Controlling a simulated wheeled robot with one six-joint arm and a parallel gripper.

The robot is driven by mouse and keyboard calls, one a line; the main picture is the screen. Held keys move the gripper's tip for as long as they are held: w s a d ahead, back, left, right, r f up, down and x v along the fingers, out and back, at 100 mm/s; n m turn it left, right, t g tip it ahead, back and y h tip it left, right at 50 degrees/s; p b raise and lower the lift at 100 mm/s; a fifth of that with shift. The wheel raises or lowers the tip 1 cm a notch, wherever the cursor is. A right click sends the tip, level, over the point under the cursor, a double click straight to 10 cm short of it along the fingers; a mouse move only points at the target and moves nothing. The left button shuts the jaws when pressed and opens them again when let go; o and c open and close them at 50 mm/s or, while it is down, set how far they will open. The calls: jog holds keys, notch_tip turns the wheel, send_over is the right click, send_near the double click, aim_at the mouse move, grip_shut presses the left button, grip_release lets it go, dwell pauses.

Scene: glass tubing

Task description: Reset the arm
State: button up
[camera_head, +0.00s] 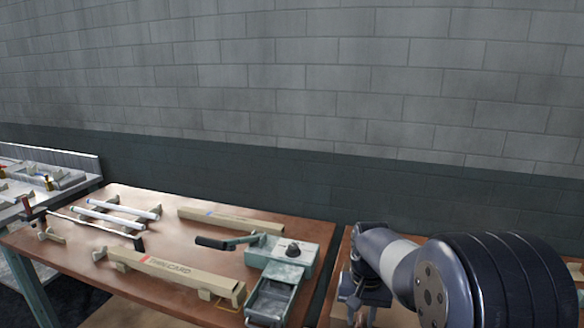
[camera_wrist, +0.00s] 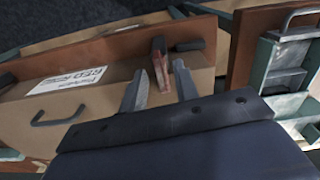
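My arm (camera_head: 405,265) reaches in at the right of the head view, over the right-hand end of the benches. My gripper (camera_wrist: 158,68) shows in the wrist view with its two grey fingers apart. A reddish-brown upright piece (camera_wrist: 160,62) shows in the gap between the fingertips; it appears to lie beyond them, and I see no finger touching it. In the head view the fingers are mostly hidden behind or below my arm.
The copper-brown bench (camera_head: 185,250) holds white tubes (camera_head: 125,209), a long labelled cardboard box (camera_head: 175,275) and a green device with a lever (camera_head: 285,250). In the wrist view, a drawer-like tan front with a dark handle (camera_wrist: 58,115) is close at left.

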jog(key=n+b, duration=0.1)
jog(key=n, duration=0.3)
jog(key=shift+f+n, duration=0.1)
jog(key=shift+n, duration=0.3)
jog(key=shift+n+b, duration=0.95)
jog(key=shift+n, duration=1.15)
jog(key=shift+s, duration=0.1)
